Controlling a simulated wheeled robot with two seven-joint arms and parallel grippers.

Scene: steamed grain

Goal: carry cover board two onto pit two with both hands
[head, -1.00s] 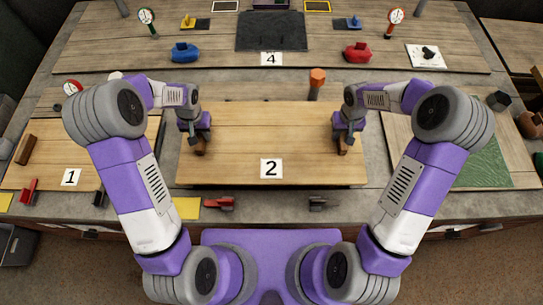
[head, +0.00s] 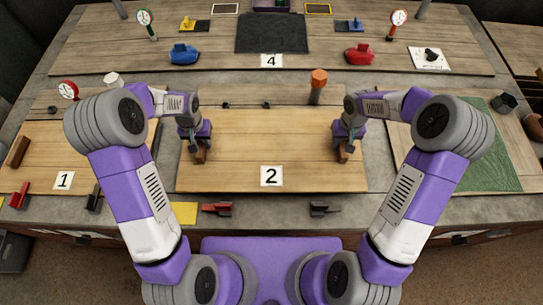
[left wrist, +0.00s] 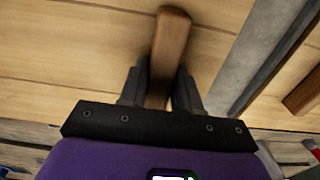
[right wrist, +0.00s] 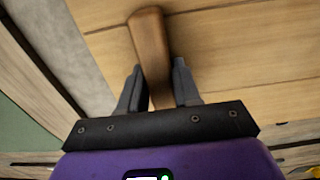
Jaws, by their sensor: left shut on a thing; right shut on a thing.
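Cover board two (head: 270,140) is a light wooden board with a white label marked 2 at its near middle, in the middle of the head view. My left gripper (head: 198,152) is shut on the brown wooden handle at the board's left end; the handle (left wrist: 172,35) also shows between the fingers in the left wrist view. My right gripper (head: 344,152) is shut on the handle at the right end; that handle (right wrist: 150,45) shows between the fingers in the right wrist view. Pit two is not visible; the board hides what lies beneath it.
Board 1 (head: 40,155) lies to the left and a green mesh (head: 470,150) to the right. An orange-topped post (head: 318,85) stands behind the board. Red (head: 215,208) and dark (head: 322,208) clamp-like items lie at the near edge. Board 4 lies at the back.

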